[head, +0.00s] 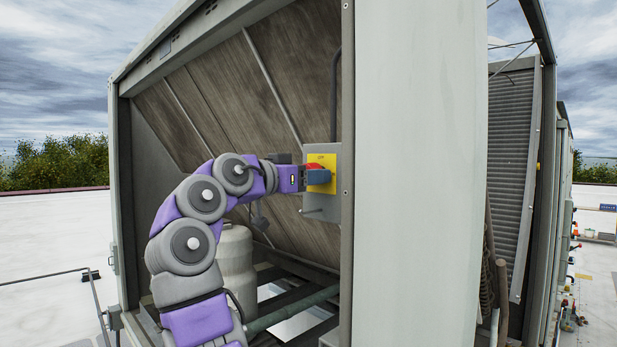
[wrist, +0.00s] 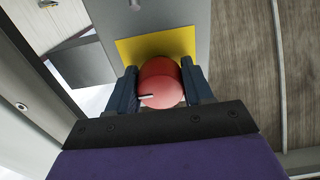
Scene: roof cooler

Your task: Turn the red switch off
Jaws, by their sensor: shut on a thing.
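The red switch is a round red knob with a small white mark on its face. It sits on a yellow plate (head: 328,160) on a grey box (head: 322,207) inside the cooler's open side. In the wrist view the red switch (wrist: 160,83) lies between my two fingers, in front of the yellow plate (wrist: 128,50). My gripper (head: 318,174) reaches in from the left in the head view and is at the switch, hiding most of it. In the wrist view my gripper (wrist: 162,88) is shut on the red switch, one finger on each side.
The cooler's pale wide panel (head: 415,180) stands just right of the box, with a dark post edge between. A grey tank (head: 236,265) and pipes stand below my arm. A conduit (head: 334,95) runs up from the box. Open white roof lies left.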

